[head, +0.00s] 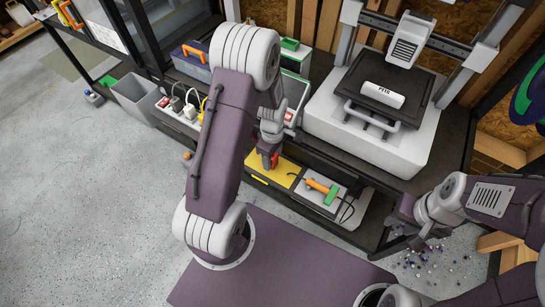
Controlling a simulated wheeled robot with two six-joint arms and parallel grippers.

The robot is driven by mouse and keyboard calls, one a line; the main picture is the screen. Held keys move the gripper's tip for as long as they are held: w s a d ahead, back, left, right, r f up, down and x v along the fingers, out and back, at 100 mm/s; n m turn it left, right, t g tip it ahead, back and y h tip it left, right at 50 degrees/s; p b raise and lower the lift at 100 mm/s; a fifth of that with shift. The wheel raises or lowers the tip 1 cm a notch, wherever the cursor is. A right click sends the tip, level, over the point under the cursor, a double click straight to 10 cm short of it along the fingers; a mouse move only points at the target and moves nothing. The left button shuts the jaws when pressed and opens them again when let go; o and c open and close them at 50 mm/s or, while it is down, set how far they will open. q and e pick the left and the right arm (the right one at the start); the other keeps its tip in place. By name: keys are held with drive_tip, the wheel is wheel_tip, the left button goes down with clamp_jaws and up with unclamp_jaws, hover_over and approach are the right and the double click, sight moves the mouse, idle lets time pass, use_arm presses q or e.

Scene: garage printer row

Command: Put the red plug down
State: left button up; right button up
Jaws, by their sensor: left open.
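The red plug (274,161) shows as a small red piece at the tip of my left gripper (268,152), above or at the back edge of a yellow mat (284,169). My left gripper points down and is open. The arm and fingers hide part of the plug, and I cannot tell whether it touches the mat. My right gripper (401,213) is at the right, by the end of the dark bench, apart from the plug. Its fingers are too small and dark to read.
A power strip (180,115) with several plugs lies left of my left arm. An orange and green tool (322,188) lies right of the mat. A white printer (370,130) stands behind. A grey bin (135,95) is at the left. Small beads litter the floor at right.

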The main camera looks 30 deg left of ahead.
use_arm(q)
wheel_tip(320, 180, up, 12)
drive_tip(key=p, duration=0.3)
drive_tip(key=s+d+r+m, duration=0.1)
drive_tip(key=s+m, duration=0.3)
drive_tip(key=m, duration=0.4)
drive_tip(key=s+d+r+m+t, duration=0.1)
drive_tip(key=s+d+m, duration=0.3)
drive_tip(key=m, duration=0.4)
drive_tip(key=shift+s+r+m, duration=0.4)
drive_tip(key=shift+r, duration=0.15)
